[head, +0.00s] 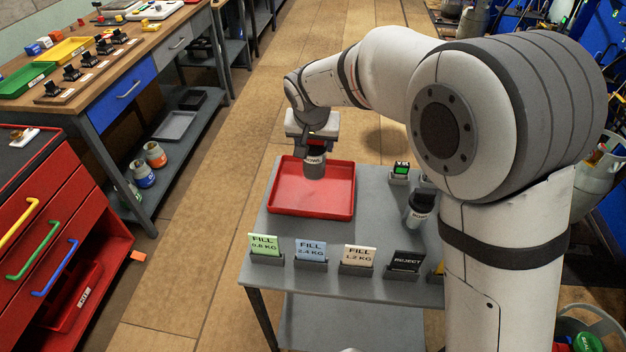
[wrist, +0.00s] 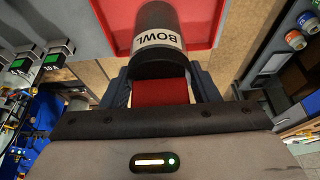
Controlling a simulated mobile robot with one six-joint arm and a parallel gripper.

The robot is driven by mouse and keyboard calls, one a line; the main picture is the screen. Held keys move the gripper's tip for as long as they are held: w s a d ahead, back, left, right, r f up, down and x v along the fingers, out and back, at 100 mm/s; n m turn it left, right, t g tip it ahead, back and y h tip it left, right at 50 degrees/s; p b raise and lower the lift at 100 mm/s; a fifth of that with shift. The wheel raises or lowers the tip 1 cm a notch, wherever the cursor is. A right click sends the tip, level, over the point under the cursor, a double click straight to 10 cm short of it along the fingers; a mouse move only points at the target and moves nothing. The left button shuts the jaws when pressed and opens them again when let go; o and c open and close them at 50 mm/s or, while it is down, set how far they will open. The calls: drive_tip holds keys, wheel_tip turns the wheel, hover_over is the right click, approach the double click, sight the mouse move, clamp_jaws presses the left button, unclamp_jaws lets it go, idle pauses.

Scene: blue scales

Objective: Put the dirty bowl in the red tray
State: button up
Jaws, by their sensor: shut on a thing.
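My gripper (head: 314,146) is shut on a dark grey cylinder with a white label, the bowl (head: 314,167). In the wrist view the label on the bowl (wrist: 158,60) reads BOWL, and the bowl sits between the two fingers of my gripper (wrist: 160,88). The red tray (head: 285,209) lies on the grey table. The bowl appears over the far part of the tray in the head view; whether it touches the tray floor I cannot tell. Part of the red tray (wrist: 204,30) shows behind the bowl in the wrist view. No dirt can be made out.
Another dark labelled container (head: 420,208) lies tilted on the grey table (head: 375,200), beside a small green display (head: 400,170). Several cards, including a green FILL card (head: 264,244) and a REJECT card (head: 407,261), line the near edge. A red drawer cabinet (head: 50,220) stands left.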

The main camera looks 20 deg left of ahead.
sight(312, 155)
drive_tip(key=f, duration=0.8)
drive_tip(key=shift+s+a+p, duration=0.1)
drive_tip(key=shift+s+p, duration=0.15)
drive_tip(key=shift+p, duration=0.15)
drive_tip(key=shift+f, duration=0.1)
drive_tip(key=o, duration=1.1)
drive_tip(key=shift+o, duration=0.2)
drive_tip(key=b+v, duration=0.1)
drive_tip(key=v, duration=1.1)
